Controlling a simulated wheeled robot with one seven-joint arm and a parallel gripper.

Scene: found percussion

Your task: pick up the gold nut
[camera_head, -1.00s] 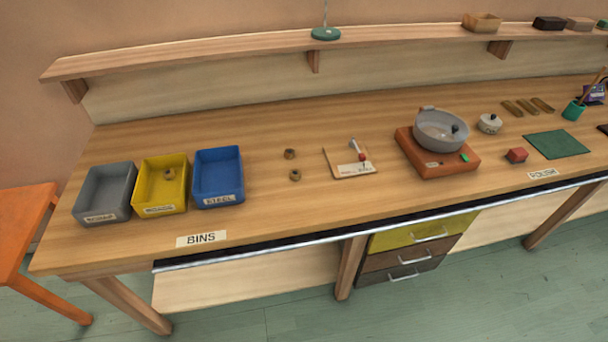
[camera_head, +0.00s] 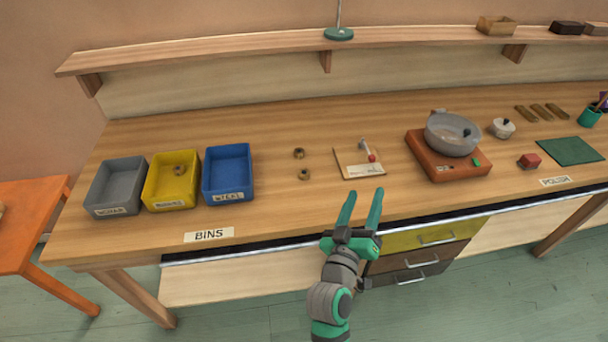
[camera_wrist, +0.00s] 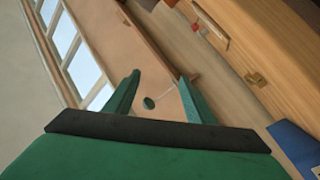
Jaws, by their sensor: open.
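Two small gold-brown nuts lie on the bench between the blue bin and a small wooden board: a far nut (camera_head: 299,153) and a near nut (camera_head: 304,174). Both also show close together in the wrist view, where one nut (camera_wrist: 251,78) is marked. Another nut (camera_head: 178,170) lies inside the yellow bin (camera_head: 165,203). My gripper (camera_head: 362,192) is open and empty, in front of the board and to the right of the loose nuts. In the wrist view its fingers (camera_wrist: 159,77) are spread, pointing towards the wall and shelf, with the nuts off to the right.
A grey bin (camera_head: 113,198) and a blue bin (camera_head: 228,188) flank the yellow one. The wooden board (camera_head: 352,172) carries a small red-tipped piece. A grey bowl (camera_head: 452,138) sits on an orange-brown base (camera_head: 440,174). Bench around the loose nuts is clear.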

